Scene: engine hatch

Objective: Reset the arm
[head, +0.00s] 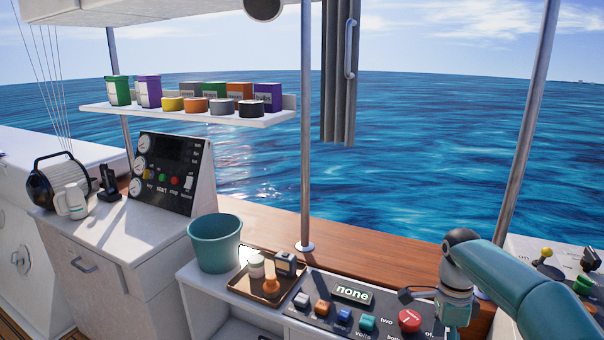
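My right arm (520,280), teal with dark joints, comes in from the lower right. It bends down at a dark joint, and its wrist (456,292) hangs over the right part of the control panel (385,325). A dark piece beside the wrist may be a fingertip or part of the panel; I cannot tell. The fingers do not show clearly, so I cannot see whether the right gripper is open or shut. My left gripper and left arm are out of view.
A pole (306,150) stands behind. More controls (548,262) lie at the right.

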